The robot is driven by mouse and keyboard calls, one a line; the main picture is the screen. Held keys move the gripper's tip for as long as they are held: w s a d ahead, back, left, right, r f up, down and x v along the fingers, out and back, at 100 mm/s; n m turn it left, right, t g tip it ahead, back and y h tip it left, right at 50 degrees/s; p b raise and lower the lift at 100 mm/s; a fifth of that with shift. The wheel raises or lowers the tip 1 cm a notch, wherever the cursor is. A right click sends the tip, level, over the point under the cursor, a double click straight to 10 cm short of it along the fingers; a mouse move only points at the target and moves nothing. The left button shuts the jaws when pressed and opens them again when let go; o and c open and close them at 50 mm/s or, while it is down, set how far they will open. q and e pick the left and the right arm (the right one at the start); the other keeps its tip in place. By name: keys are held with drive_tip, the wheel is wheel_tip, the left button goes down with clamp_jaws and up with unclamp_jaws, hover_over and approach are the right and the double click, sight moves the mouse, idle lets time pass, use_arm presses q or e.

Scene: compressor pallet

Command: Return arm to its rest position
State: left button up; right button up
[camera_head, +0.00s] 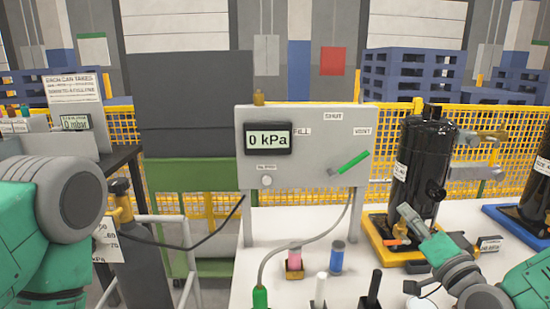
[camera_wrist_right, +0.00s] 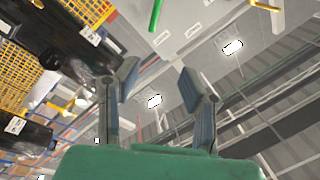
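My right gripper (camera_head: 404,222) is in front of the black compressor (camera_head: 425,160) in the head view, on an arm from the lower right. In the right wrist view, the right gripper (camera_wrist_right: 158,86) has its two fingers spread wide with nothing between them. My left arm (camera_head: 65,205) fills the lower left of the head view, but its gripper is out of view. The compressor stands upright on a yellow tray (camera_head: 385,252) on the white table (camera_head: 215,300).
A grey panel (camera_head: 305,180) reads 0 kPa; its green lever (camera_head: 352,162) slants up right. A grey hose (camera_head: 300,243) ends in a green handle (camera_head: 260,297). Pink (camera_head: 294,257) and blue (camera_head: 337,260) cylinders stand before the panel. Another compressor (camera_head: 540,200) is at right.

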drive_tip(key=s+a+f+n+g, duration=0.2)
drive_tip(key=s+f+g, duration=0.15)
drive_tip(key=f, duration=0.35)
drive_tip(key=s+a+f+n+g+y, duration=0.1)
drive_tip(key=s+a+f+g, duration=0.2)
drive_tip(key=f, duration=0.4)
drive_tip(key=s+a+f+n+g, duration=0.1)
drive_tip(key=s+f+n+g, duration=0.15)
drive_tip(key=s+f, duration=0.35)
drive_tip(key=s+d+f+n+g+h, duration=0.1)
drive_tip(key=s+f+g, duration=0.4)
drive_tip(key=s, duration=0.6)
drive_tip(key=s+d+f+n+g+h, duration=0.2)
drive_tip(key=s+d+f+g+h, duration=0.1)
drive_tip(key=s+f, duration=0.6)
drive_tip(key=s+d+g, duration=0.1)
drive_tip(key=s+d, duration=0.1)
drive_tip(key=s, duration=0.1)
drive_tip(key=shift+g, duration=0.4)
drive_tip(key=shift+w+d, duration=0.1)
drive_tip(key=shift+w, duration=0.05)
idle(1.3)
